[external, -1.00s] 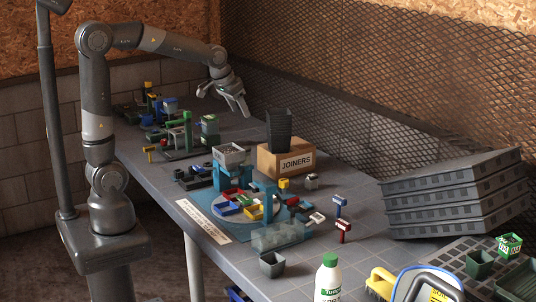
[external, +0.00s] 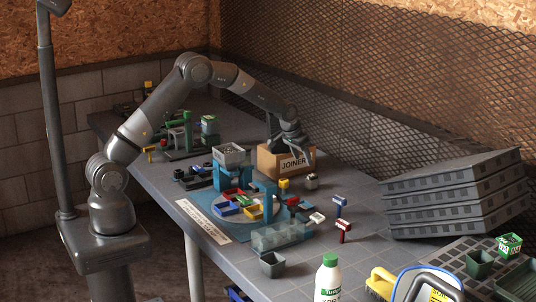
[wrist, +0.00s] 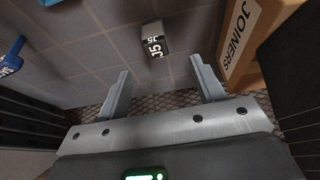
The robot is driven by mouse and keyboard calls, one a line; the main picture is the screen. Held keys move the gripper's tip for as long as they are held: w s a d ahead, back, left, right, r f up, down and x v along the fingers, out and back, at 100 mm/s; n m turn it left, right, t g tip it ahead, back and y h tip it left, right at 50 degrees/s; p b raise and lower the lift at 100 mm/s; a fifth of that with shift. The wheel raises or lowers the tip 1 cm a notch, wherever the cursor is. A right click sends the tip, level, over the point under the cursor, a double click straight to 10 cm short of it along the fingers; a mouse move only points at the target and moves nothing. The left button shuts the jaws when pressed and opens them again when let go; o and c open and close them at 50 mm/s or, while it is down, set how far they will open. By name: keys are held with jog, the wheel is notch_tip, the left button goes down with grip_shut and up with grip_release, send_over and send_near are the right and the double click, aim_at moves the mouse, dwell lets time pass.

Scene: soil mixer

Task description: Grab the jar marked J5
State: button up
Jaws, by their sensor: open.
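The jar marked J5 (wrist: 153,40) is a small dark block-shaped jar with a pale top and white J5 lettering. It stands on the grey tiled table, beyond my fingertips and roughly between them in the wrist view. In the external view a small grey jar (external: 311,181), its label too small to read, stands just right of the JOINERS box. My gripper (wrist: 160,72) is open and empty, apart from the jar.
The cardboard JOINERS box (wrist: 248,38) is close on the right in the wrist view. A blue piece (wrist: 12,55) lies at left. The blue mixer stand (external: 270,200) is left of the jar.

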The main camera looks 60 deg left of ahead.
aim_at(312, 175)
jog(key=x, duration=0.6)
jog(key=shift+w+f, duration=0.15)
jog(key=shift+w+d+x, duration=0.15)
jog(key=shift+d+x, duration=0.05)
jog(key=shift+x, duration=1.2)
jog(key=shift+w+d+x, duration=0.1)
jog(key=shift+d+x, duration=0.1)
jog(key=shift+x, duration=1.15)
jog(key=shift+c, duration=0.5)
jog(key=c, duration=1)
jog(key=shift+r, duration=0.25)
